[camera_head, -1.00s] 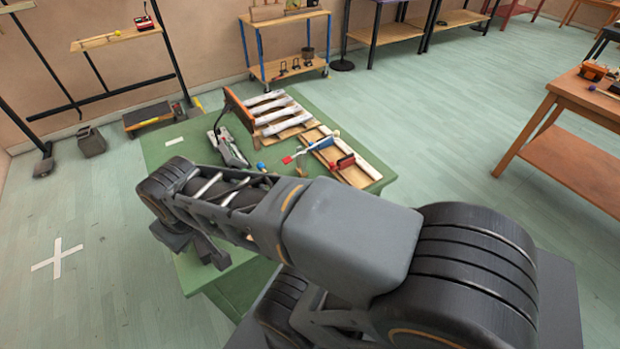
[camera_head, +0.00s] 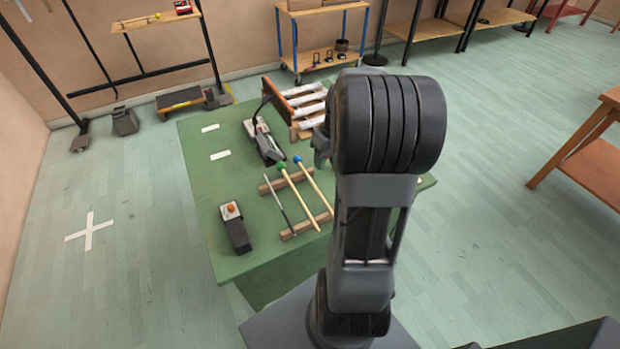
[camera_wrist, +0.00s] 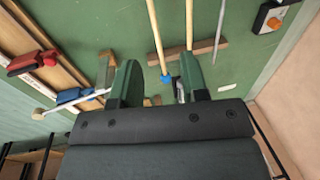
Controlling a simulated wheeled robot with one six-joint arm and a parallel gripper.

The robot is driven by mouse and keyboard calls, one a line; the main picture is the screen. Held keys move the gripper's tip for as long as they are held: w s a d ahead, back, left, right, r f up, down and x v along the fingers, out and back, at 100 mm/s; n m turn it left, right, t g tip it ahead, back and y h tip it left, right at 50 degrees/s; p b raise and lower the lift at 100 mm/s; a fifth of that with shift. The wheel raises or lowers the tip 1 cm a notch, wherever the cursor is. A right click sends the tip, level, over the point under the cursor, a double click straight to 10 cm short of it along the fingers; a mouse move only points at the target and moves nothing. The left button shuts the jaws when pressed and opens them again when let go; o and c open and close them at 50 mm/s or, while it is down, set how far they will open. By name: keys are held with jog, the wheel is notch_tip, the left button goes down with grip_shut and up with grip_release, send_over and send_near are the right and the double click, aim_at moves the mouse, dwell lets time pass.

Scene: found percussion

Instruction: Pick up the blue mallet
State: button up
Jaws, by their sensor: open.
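The blue mallet has a blue ball head (camera_head: 297,159) and a pale wooden stick. It lies across two wooden bars on the green table, beside a green-headed mallet (camera_head: 282,166) and a thin grey rod (camera_head: 279,200). In the wrist view, the blue head (camera_wrist: 166,78) shows between my gripper's two green fingers (camera_wrist: 160,72), nearer the right one. My gripper is open with nothing held. I cannot tell its height above the mallet. The green mallet's head is partly covered by the right finger. In the head view my arm hides most of the gripper.
A box with an orange knob (camera_head: 236,226) stands near the table's front left. White bars on a wooden frame (camera_head: 308,100) and a grey clamp-like device (camera_head: 263,143) are farther back.

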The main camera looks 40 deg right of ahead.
aim_at(315, 187)
jog(key=shift+a+f, duration=0.15)
jog(key=shift+f, duration=2.3)
jog(key=shift+a+f, duration=0.2)
jog(key=shift+f, duration=2.2)
jog(key=shift+a+f, duration=0.15)
jog(key=shift+f, duration=2.3)
grip_shut()
